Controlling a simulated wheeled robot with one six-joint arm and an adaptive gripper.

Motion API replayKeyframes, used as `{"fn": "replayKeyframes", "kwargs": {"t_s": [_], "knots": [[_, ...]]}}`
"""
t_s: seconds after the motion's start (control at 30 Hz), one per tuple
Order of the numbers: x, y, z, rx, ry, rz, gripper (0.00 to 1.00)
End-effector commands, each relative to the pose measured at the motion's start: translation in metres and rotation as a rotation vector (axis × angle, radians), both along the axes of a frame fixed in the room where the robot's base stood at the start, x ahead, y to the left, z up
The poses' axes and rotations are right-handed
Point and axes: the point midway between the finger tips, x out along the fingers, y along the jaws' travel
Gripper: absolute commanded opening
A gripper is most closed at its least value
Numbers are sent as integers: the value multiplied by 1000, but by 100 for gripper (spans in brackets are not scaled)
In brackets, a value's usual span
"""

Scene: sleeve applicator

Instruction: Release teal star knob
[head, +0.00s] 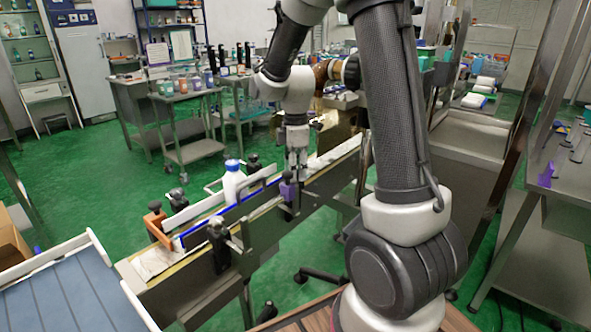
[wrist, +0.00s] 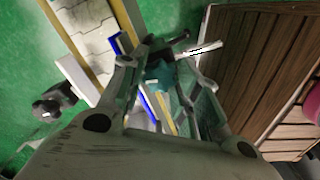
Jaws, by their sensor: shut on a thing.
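The teal star knob (wrist: 165,74) shows in the wrist view between the fingers of my gripper (wrist: 160,75). My gripper is shut on it, beside the conveyor's blue-edged rail. In the head view my gripper (head: 297,168) points down at the near side of the conveyor (head: 262,225), by a purple bracket (head: 287,188). The knob cannot be made out in the head view. A white bottle with a blue cap (head: 233,182) stands upright on the conveyor, left of my gripper.
An orange bracket (head: 157,226) and a black clamp (head: 219,246) stand along the conveyor to the left. A slatted blue-grey surface (head: 70,295) lies at the lower left. A wooden deck (wrist: 265,75) shows at the right in the wrist view. Green floor is open beyond the conveyor.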

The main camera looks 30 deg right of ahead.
Motion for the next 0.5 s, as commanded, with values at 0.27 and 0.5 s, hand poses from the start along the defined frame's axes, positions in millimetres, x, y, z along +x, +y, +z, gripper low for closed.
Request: {"fn": "replayKeyframes", "kwargs": {"t_s": [0.27, 0.5], "knots": [[1, 0, 1, -1, -4, 137, 8], [2, 0, 1, -1, -4, 187, 8]]}}
